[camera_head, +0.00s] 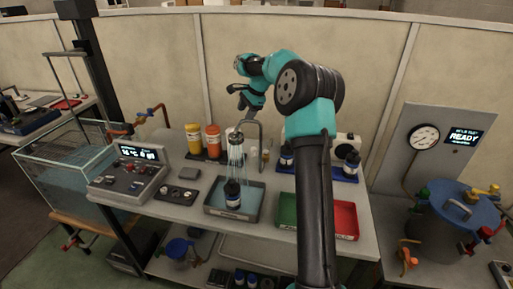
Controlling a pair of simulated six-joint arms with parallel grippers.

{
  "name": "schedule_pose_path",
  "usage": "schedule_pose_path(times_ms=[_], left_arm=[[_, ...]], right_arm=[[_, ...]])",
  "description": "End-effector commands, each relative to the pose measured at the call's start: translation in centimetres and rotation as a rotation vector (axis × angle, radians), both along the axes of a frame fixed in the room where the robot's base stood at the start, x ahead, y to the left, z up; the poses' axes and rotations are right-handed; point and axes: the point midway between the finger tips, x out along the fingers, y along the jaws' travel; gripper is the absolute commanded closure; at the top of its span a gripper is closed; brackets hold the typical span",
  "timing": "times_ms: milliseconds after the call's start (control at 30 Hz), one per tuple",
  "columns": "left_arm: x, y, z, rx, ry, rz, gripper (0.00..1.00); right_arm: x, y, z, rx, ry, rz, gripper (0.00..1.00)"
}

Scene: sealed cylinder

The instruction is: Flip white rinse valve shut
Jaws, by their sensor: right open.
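A grey gooseneck rinse tap (259,131) stands behind a grey tray (217,211). Pale streams of water (236,156) fall from it onto a dark bottle (232,191) standing upright in the tray. A small whitish part (229,132) shows beside the tap's head; it may be the white rinse valve, but it is too small to tell its position. My right gripper (242,105) hangs just above the tap, open and empty; I cannot tell whether it touches anything. My left gripper is out of view.
Yellow and orange containers (203,140) stand left of the tap. A control box (127,181) and glass tank (66,165) are further left. Green (287,208) and red (345,220) trays lie to the right, partly behind my right arm. Dark bottles (350,164) stand behind them.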

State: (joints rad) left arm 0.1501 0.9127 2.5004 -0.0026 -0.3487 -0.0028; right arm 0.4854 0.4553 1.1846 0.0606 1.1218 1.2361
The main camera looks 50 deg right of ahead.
Motion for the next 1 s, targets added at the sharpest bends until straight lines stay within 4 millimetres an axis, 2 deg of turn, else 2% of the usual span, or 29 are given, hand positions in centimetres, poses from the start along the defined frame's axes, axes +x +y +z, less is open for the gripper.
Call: schedule_pose_path(times_ms=[33, 100, 200, 300, 767, 1000], left_arm=[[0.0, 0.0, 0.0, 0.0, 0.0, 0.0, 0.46], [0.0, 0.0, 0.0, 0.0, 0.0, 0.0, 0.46], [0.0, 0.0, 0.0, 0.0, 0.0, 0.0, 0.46], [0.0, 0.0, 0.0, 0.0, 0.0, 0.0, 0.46], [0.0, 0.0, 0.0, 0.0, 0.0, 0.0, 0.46], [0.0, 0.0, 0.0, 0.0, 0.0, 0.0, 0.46]], right_arm=[[-1.5, -1.8, 0.0, 0.042, 0.042, -0.074, 0.46], [-3.3, -3.5, -0.2, 0.109, 0.109, -0.171, 0.46], [-5.4, -5.1, -0.3, 0.178, 0.183, -0.275, 0.46], [-6.4, -5.8, -0.2, 0.215, 0.222, -0.329, 0.46], [-6.6, -5.8, -0.6, 0.223, 0.232, -0.338, 0.46], [-6.0, -5.0, -2.8, 0.224, 0.233, -0.336, 0.46]])
